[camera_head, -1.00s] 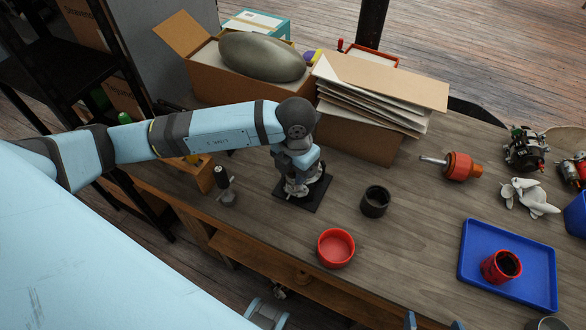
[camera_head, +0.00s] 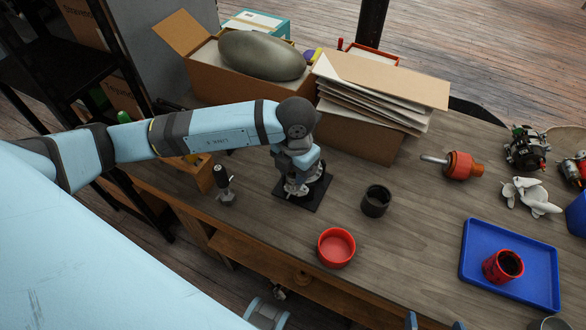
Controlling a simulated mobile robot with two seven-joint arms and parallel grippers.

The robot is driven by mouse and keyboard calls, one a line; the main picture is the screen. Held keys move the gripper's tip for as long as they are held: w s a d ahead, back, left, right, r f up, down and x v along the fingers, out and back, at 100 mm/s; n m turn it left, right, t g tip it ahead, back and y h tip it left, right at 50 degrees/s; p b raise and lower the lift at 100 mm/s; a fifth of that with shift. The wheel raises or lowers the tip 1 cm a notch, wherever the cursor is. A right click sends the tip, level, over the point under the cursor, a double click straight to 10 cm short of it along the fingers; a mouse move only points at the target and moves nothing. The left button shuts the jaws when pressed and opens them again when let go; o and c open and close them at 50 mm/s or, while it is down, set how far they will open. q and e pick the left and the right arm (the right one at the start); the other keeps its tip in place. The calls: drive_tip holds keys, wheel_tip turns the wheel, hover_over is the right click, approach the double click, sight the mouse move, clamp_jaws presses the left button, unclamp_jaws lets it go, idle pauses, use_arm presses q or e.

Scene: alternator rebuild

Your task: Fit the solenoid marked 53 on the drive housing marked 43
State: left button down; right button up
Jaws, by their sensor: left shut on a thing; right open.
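My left gripper (camera_head: 299,180) reaches down over a black square plate (camera_head: 312,203) in the middle of the bench. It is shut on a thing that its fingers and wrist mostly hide. Grey metal parts (camera_head: 296,190) show on the plate under the gripper; I cannot tell which is the drive housing and which is the solenoid. No mark 53 or 43 is readable. Two light blue fingertips of my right gripper (camera_head: 434,323) show at the bottom edge, apart, with nothing visible between them.
A black cup (camera_head: 375,201) and a red bowl (camera_head: 336,247) stand right of the plate. A blue tray (camera_head: 480,270) holds a red cylinder (camera_head: 503,266). An orange rotor-like part (camera_head: 461,165) lies farther back. A small black-and-grey part (camera_head: 223,180) stands left. Boxes (camera_head: 355,138) block the back.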

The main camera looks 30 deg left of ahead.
drive_tip(key=shift+f, duration=0.3)
use_arm(q)
drive_tip(key=c, duration=0.6)
unclamp_jaws()
drive_tip(key=shift+f, duration=0.1)
